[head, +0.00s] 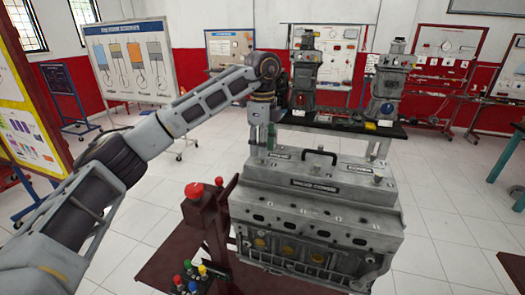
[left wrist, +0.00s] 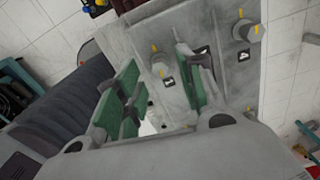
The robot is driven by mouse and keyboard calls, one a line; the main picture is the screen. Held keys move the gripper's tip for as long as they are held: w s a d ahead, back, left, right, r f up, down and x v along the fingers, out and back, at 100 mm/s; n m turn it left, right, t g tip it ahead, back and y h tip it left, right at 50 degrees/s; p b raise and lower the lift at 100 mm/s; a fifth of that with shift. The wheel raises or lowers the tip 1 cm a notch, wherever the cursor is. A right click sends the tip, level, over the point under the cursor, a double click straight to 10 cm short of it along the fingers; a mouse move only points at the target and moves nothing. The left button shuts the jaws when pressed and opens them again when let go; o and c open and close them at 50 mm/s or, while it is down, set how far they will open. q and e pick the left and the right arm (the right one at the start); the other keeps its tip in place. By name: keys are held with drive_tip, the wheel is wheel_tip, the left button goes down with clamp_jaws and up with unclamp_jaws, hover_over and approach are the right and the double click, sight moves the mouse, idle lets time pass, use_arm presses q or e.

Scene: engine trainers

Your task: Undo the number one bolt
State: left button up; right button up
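The engine's grey valve cover (head: 313,187) has a black handle and sits on top of the engine block. My left gripper (head: 259,152) points down over the cover's left end. In the left wrist view the gripper (left wrist: 157,62) is open, with its green-padded fingers apart. A bolt with a yellow mark (left wrist: 159,69) shows between the fingers; I cannot tell whether they touch it. A small black number label (left wrist: 167,83) lies beside it, too blurred to read surely. Another yellow-marked bolt (left wrist: 246,30) stands right of the fingers. My right gripper is not in view.
A black-topped bench (head: 340,125) with two small engine models stands behind the engine. A red stand (head: 207,215) with a red knob is just left of the engine, with a box of coloured buttons (head: 190,282) below.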

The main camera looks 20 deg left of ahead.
use_arm(q)
wheel_tip(320, 180, up, 10)
idle(1.0)
idle(0.4)
